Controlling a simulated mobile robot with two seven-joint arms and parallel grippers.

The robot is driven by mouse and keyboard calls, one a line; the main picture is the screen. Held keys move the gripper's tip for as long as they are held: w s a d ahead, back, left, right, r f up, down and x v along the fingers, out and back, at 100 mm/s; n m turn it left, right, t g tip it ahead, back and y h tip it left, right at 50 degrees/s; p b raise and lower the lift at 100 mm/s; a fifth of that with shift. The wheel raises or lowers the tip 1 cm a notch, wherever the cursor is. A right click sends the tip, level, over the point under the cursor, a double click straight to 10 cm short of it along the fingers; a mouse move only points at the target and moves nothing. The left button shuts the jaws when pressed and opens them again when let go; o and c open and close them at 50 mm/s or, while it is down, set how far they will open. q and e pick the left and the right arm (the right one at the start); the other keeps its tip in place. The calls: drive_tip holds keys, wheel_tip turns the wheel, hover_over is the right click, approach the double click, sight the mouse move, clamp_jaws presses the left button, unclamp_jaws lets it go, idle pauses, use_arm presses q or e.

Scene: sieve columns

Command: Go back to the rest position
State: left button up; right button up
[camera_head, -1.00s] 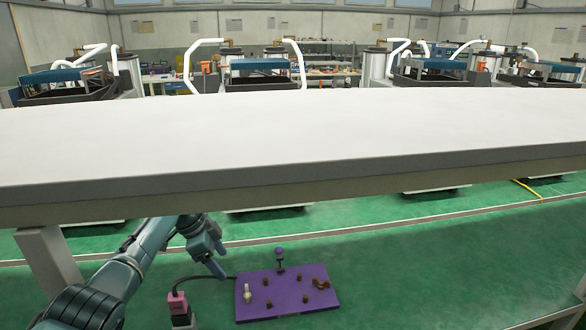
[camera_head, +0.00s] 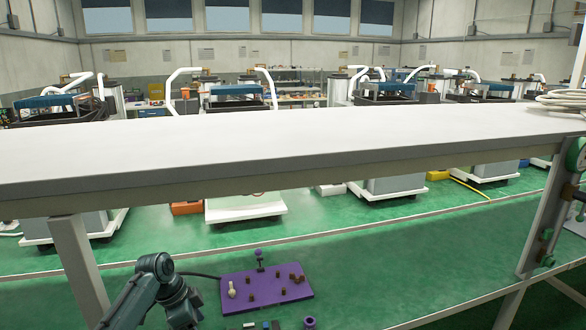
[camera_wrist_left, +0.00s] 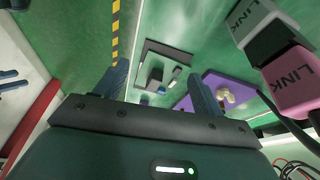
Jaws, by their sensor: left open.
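My left arm comes in at the lower left of the head view, below and in front of the white tabletop. Its dark gripper end points down near the bottom edge, and its fingertips are not clear there. In the left wrist view the two blue-grey fingers of my left gripper (camera_wrist_left: 158,72) are spread apart with nothing between them. The purple board (camera_head: 268,292) with several small dark pegs and a pale piece lies to the right of the arm, apart from it. Part of it shows in the left wrist view (camera_wrist_left: 238,80). My right gripper is in neither view.
A long white tabletop (camera_head: 290,140) spans the head view. A pink LINK connector (camera_wrist_left: 290,85) and a grey one (camera_wrist_left: 255,25) are close on the right in the wrist view. A dark angled frame (camera_wrist_left: 172,53) lies beyond the fingers. Green floor is open right of the board.

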use_arm(q)
drive_tip(key=s+d+f+n+y, duration=0.15)
drive_tip(key=s+f, duration=0.25)
drive_tip(key=s, duration=0.4)
drive_tip(key=s+d+f+n, duration=0.2)
drive_tip(key=s+f+n, duration=0.1)
drive_tip(key=s, duration=0.6)
drive_tip(key=s+a+r+n+t+y, duration=0.1)
drive_tip(key=s+r+n, duration=0.3)
drive_tip(key=s, duration=0.5)
drive_tip(key=s+a+r+n+t+y, duration=0.1)
drive_tip(key=s+a+r+n+t, duration=0.2)
drive_tip(key=s, duration=0.7)
drive_tip(key=w+d+f+t+h, duration=0.3)
drive_tip(key=w+d+f+t, duration=0.2)
drive_tip(key=w+d+f, duration=0.1)
drive_tip(key=shift+w+d+f+m, duration=0.3)
drive_tip(key=shift+d+f+m, duration=0.05)
drive_tip(key=shift+d+f, duration=0.55)
drive_tip(key=shift+r, duration=0.1)
